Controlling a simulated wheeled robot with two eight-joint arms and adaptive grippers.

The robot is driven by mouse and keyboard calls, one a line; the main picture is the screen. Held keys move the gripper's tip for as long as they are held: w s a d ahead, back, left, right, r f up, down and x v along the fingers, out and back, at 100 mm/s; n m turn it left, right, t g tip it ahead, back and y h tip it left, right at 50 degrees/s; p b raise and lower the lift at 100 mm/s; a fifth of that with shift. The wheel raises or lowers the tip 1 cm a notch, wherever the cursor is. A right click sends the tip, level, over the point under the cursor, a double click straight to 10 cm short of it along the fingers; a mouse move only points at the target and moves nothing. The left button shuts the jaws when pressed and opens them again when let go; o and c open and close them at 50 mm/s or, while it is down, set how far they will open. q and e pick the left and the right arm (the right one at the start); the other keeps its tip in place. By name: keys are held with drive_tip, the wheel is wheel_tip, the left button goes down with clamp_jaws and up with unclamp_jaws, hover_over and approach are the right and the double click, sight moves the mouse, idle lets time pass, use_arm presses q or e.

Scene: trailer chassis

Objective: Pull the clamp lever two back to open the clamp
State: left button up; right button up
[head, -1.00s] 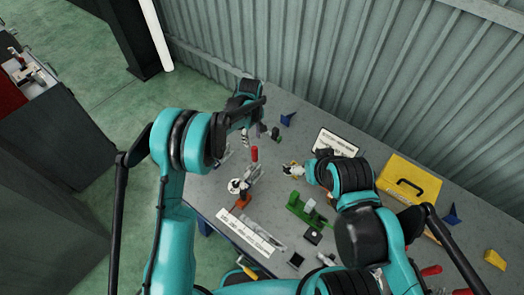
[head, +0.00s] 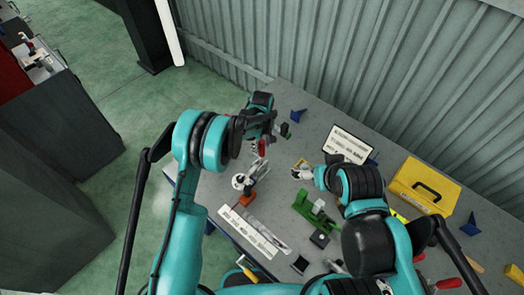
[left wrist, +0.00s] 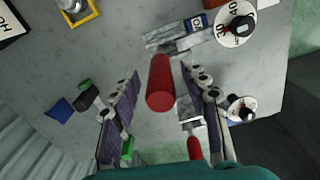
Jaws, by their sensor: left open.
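A red clamp lever (left wrist: 160,82) points up toward the camera in the left wrist view, between the two fingers of my left gripper (left wrist: 162,110). Its metal clamp (left wrist: 180,38) is on the grey table. In the head view the red lever (head: 262,146) shows just below my left gripper (head: 256,137). The gripper is open and holds nothing; I cannot tell whether it touches the lever. A second red handle (left wrist: 195,148) with a metal clamp is beside the right finger. No label shows which is lever two.
Round white dials (left wrist: 236,25) stand near the clamps. The table also holds a yellow toolbox (head: 424,186), a green fixture (head: 312,207), a white sign (head: 346,144) and blue brackets (head: 298,115). A corrugated wall (head: 330,60) stands behind the table.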

use_arm(q)
drive_tip(key=shift+f, duration=1.8)
clamp_jaws()
drive_tip(key=w+d+g+y+b, duration=0.1)
drive_tip(key=b, duration=0.2)
drive_tip(key=w+d+g+y+b, duration=0.2)
drive_tip(key=b, duration=0.1)
drive_tip(key=shift+f, duration=0.4)
unclamp_jaws()
